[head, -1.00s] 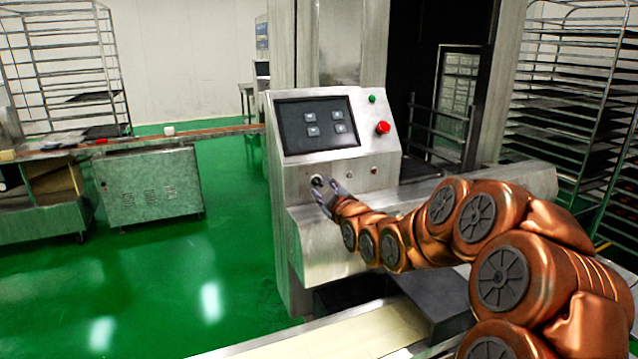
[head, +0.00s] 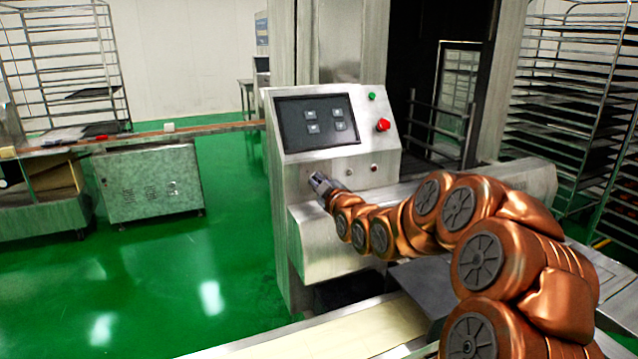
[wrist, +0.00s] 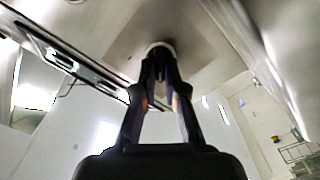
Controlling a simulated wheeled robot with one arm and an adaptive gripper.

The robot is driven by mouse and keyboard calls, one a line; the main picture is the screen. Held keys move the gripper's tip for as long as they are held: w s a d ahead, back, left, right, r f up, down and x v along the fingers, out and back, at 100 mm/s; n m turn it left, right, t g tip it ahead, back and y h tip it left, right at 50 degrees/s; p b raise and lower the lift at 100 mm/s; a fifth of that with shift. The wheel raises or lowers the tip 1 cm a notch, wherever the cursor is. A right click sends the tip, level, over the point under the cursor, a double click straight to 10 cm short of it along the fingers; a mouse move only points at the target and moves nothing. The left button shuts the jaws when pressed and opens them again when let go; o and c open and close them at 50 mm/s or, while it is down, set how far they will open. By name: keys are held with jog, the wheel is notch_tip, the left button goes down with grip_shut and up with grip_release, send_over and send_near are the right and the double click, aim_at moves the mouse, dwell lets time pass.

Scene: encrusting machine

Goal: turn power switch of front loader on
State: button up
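The front loader's control panel (head: 345,165) is a slanted steel face with a dark screen. Its power switch (wrist: 160,45) is a small round knob at the panel's lower left, pale at its rim in the wrist view. In the head view my gripper hides the switch. My gripper (head: 318,182) is at the panel's lower left. In the wrist view its two fingertips (wrist: 161,62) lie close together on either side of the knob and look closed on it. The marking and exact angle of the switch cannot be read.
A red emergency button (head: 383,125) and a green button (head: 372,96) sit right of the dark screen (head: 316,122). Two small controls lie right of my gripper. A conveyor (head: 330,335) runs below. Green floor is open at the left.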

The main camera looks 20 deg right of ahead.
grip_shut()
jog(key=shift+f+b, duration=0.1)
jog(key=shift+b, duration=0.2)
jog(key=shift+m+b, duration=0.5)
jog(key=shift+m, duration=0.2)
jog(key=m+b, duration=0.2)
jog(key=m, duration=0.1)
jog(key=shift+d+b, duration=0.1)
jog(key=shift+b, duration=0.3)
jog(key=shift+m+b, duration=0.65)
jog(key=shift+m, duration=0.45)
jog(key=m+b, duration=0.2)
jog(key=m, duration=0.2)
jog(key=shift+d+m+b, duration=0.15)
jog(key=shift+m+b, duration=0.15)
jog(key=shift+b, duration=0.05)
jog(key=m+b, duration=0.1)
jog(key=m, duration=0.2)
jog(key=shift+d, duration=0.1)
jog(key=shift+m+b, duration=0.45)
jog(key=shift+m, duration=1.35)
jog(key=shift+d, duration=0.1)
